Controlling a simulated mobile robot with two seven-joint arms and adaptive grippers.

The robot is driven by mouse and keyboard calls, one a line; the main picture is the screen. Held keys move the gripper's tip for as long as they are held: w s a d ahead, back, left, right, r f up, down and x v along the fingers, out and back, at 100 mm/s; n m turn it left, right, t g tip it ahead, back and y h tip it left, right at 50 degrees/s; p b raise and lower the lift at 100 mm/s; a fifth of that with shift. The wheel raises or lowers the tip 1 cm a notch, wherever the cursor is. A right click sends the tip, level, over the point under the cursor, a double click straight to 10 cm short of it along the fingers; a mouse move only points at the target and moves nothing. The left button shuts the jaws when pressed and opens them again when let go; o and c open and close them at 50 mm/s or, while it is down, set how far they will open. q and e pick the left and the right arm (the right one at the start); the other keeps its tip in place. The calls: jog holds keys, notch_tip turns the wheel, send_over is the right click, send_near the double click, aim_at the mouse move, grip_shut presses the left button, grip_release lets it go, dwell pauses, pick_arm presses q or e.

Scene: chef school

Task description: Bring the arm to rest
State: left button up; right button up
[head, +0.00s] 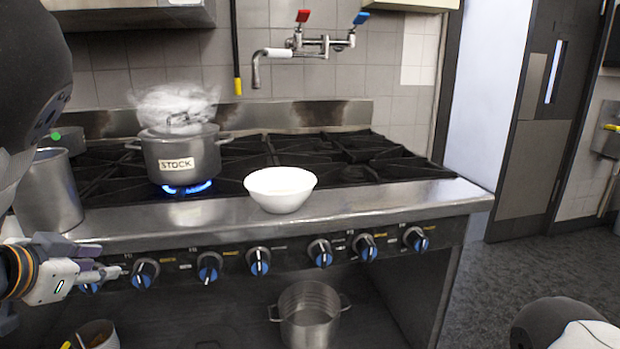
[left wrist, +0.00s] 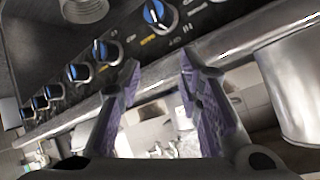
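My left gripper (head: 108,270) is in front of the stove's knob panel at the left, pointing right. In the left wrist view its two purple-grey fingers (left wrist: 160,65) stand apart with nothing between them, so it is open and empty. The stove's front rail and a row of blue-marked knobs (left wrist: 155,14) lie beyond the fingers. Part of my right arm shows at the bottom right of the head view, but its gripper is out of view.
A steaming STOCK pot (head: 180,158) stands over a lit blue flame. A white bowl (head: 281,188) sits at the stove's front edge. A tall steel container (head: 48,192) stands at the left. Another pot (head: 309,318) sits below. Open floor (head: 530,270) lies to the right.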

pick_arm(q)
jog(key=s+d+f+n+g+p, duration=0.1)
jog(key=s+d+f+n+g, duration=0.2)
jog(key=s+f, duration=0.85)
jog(key=s+d+f+n+g, duration=0.1)
jog(key=s+d+f+g, duration=0.25)
jog(key=s+f, duration=0.8)
jog(key=s+d+f+g, duration=0.3)
jog(key=s, duration=0.7)
jog(key=s+d+f+n+g, duration=0.1)
jog(key=s+d+f+g, duration=0.3)
jog(key=s, duration=0.6)
jog(key=shift+s+p, duration=0.35)
pick_arm(e)
jog(key=shift+w+r+t, duration=0.25)
jog(key=shift+w+r, duration=0.15)
jog(key=shift+r, duration=0.2)
jog(key=shift+w+r+t, duration=0.25)
jog(key=shift+w+r, duration=0.1)
jog(key=shift+r, duration=0.25)
